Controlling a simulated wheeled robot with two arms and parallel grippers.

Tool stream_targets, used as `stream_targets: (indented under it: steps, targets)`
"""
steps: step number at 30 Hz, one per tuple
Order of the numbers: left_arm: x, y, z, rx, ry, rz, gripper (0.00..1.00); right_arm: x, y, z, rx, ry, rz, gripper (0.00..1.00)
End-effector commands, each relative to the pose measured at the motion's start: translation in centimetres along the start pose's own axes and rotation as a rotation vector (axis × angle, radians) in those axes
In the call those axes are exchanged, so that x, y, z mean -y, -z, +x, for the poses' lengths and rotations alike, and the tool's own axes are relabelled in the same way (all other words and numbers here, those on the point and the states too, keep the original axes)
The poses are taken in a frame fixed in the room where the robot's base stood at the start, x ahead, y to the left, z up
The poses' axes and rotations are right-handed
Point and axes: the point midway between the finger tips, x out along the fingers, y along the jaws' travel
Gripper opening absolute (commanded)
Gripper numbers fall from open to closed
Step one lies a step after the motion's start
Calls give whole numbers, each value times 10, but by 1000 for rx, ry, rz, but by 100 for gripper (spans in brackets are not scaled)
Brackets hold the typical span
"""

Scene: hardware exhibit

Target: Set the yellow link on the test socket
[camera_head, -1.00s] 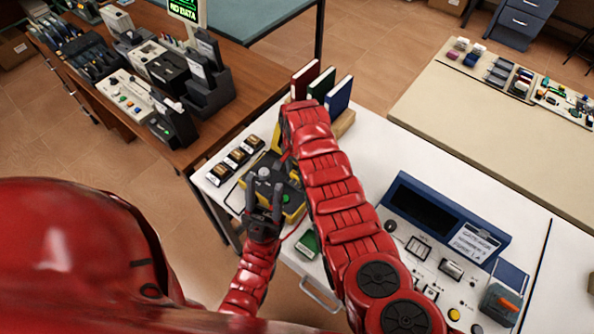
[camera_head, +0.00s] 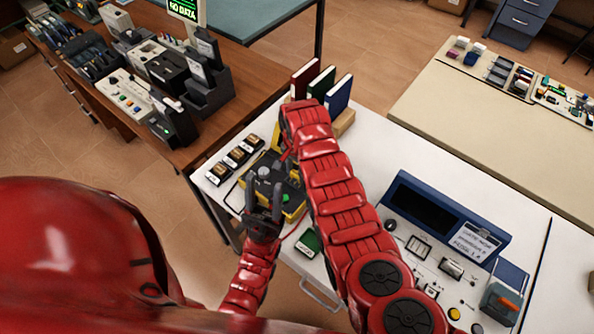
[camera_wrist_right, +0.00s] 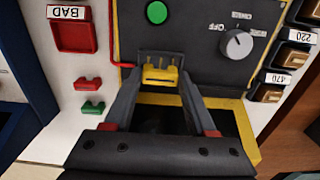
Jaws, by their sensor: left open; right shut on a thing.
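The yellow link (camera_wrist_right: 160,75) is held between the fingertips of my right gripper (camera_wrist_right: 159,82) in the right wrist view. It is at a small dark socket (camera_wrist_right: 158,57) on the black tester panel; whether it is seated or just above cannot be told. The yellow-edged black tester (camera_head: 290,200) stands on the white table in the head view. My right arm hides the right gripper and link there. My left gripper (camera_head: 264,195) is open and empty, in front of the tester.
The panel has a green button (camera_wrist_right: 157,12) and a knob (camera_wrist_right: 238,43). A red link (camera_wrist_right: 88,84) and green link (camera_wrist_right: 92,108) lie near the red BAD tray (camera_wrist_right: 73,35). Labelled boxes (camera_head: 238,157), books (camera_head: 338,94) and a blue console (camera_head: 445,220) surround the tester.

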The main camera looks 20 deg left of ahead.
Motion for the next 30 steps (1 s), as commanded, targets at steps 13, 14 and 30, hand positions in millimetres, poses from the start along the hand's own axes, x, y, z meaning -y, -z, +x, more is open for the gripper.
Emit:
stream_targets:
  steps: [13,14,30]
  targets:
    - [0,-1,-4,0,0,0,50,0,0,4,0,0,0,4]
    - [0,-1,-4,0,0,0,50,0,0,5,0,0,0,4]
    - [0,-2,-9,0,0,0,50,0,0,12,1,0,0,69]
